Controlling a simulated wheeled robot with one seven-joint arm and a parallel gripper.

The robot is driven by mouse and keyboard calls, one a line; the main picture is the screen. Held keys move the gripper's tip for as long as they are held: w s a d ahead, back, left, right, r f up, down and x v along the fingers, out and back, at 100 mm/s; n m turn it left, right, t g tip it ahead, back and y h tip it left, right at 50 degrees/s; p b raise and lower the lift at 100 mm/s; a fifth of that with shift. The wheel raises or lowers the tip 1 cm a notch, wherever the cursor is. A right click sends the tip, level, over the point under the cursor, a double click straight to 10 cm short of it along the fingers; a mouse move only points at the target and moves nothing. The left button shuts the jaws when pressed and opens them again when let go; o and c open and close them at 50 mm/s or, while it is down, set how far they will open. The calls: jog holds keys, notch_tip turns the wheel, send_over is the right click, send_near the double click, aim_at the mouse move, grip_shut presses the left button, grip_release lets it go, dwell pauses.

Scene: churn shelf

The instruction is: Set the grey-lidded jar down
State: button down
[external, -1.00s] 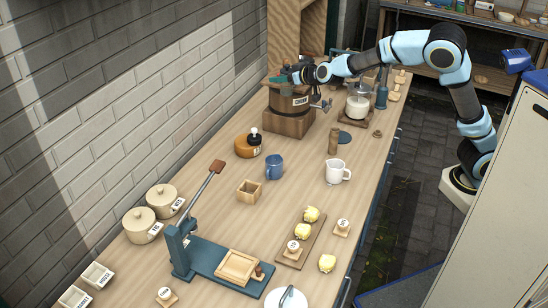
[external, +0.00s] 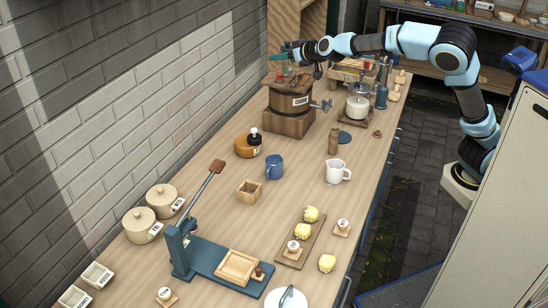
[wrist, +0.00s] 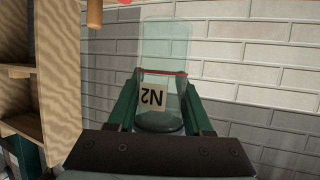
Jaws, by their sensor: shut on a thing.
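My gripper (external: 284,54) is raised above the wooden churn (external: 288,104) at the far end of the counter. In the wrist view its green fingers (wrist: 162,76) are shut on a clear glass jar (wrist: 165,44) with a tag reading N2, which appears upside down in the picture. A thin red line crosses the jar at the fingertips. A dark round edge shows at its near end, but I cannot tell the lid's colour. In the external view the jar is too small and see-through to make out clearly.
An amber jar (external: 248,144), blue mug (external: 274,167) and white jug (external: 337,171) stand nearer. Bare counter lies between them. A brick wall runs along the left.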

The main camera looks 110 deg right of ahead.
jog(key=w+a+f+n+t+y+b, duration=0.2)
jog(key=w+a+f+n+t+y, duration=0.35)
jog(key=w+a+f, duration=0.9)
jog(key=w+a+f+n+t+y+b, duration=0.1)
jog(key=w+a+f+n+y, duration=0.2)
jog(key=w+a, duration=0.35)
jog(key=w+a+f+n+t+y+b, duration=0.1)
jog(key=w+a+f+n+t+y, duration=0.15)
jog(key=w+a+f+n, duration=0.35)
jog(key=w+a+r+n+g+y+b, duration=0.1)
jog(key=a+r+n+y, duration=0.1)
jog(key=a+r+y, duration=0.4)
jog(key=w+a+r+n+g+y+b, duration=0.15)
jog(key=a+r, duration=0.25)
jog(key=a, duration=0.5)
jog(key=s+r+n+g+y+b, duration=0.2)
jog(key=s+r+n+y, duration=0.15)
jog(key=r, duration=1.15)
jog(key=shift+n, duration=0.35)
jog(key=shift+s+a+f+p, duration=0.1)
jog(key=shift+f+p, duration=0.35)
jog(key=shift+f, duration=5)
jog(key=shift+s+a+f+p, duration=0.15)
jog(key=shift+f+p, duration=0.3)
jog(key=shift+f, duration=4.95)
jog(key=shift+s+f+p, duration=0.1)
jog(key=shift+f+p, duration=0.35)
jog(key=shift+f, duration=5)
jog(key=shift+c, duration=1.6)
grip_release()
